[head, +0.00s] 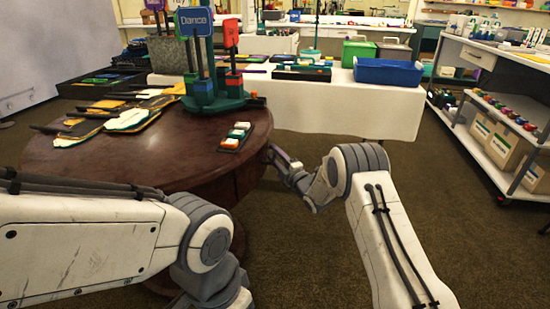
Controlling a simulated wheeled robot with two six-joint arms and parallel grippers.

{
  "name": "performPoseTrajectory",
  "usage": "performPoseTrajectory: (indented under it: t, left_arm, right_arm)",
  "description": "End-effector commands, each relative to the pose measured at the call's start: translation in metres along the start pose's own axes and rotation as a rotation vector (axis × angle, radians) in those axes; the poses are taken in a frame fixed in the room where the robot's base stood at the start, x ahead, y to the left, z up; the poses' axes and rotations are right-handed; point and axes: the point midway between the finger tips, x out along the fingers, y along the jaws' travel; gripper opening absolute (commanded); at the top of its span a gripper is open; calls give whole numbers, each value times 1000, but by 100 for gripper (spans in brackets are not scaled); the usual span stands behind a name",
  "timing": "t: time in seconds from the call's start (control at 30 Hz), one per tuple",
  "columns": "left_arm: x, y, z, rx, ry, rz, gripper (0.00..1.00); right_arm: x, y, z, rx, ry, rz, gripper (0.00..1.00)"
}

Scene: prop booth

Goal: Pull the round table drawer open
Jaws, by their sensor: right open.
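The round table (185,160) is dark reddish-brown wood and fills the left middle of the head view. Its side below the top shows at the right, where the rim curves away. I cannot make out the drawer's front or handle. My right gripper (271,155) is at the table's right edge, close to its side. It is open, and its tips are small and partly hidden against the table, so I cannot tell whether they touch it. My left arm crosses the lower left in front of the table, and its gripper is not in view.
On the table stand paddle signs in a green holder (215,98), several flat paddles, and a small block strip (235,137). A white-clothed table (340,107) with a blue bin (388,72) is behind. A shelf cart (490,60) stands right. Carpet between is clear.

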Motion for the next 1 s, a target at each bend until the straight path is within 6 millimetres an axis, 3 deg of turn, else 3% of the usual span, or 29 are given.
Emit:
performPoseTrajectory:
  t: [0.23,0.27,0.3,0.37,1.0]
  left_arm:
    - [0,0,0,0,0,0,50]
    - [0,0,0,0,0,0,50]
    - [0,0,0,0,0,0,50]
    - [0,0,0,0,0,0,50]
    - [0,0,0,0,0,0,50]
  right_arm:
    - [1,0,0,1,0,-1,44]
    - [1,0,0,1,0,-1,36]
    - [1,0,0,1,0,-1,21]
    - [0,0,0,0,0,-1,0]
    - [0,0,0,0,0,-1,0]
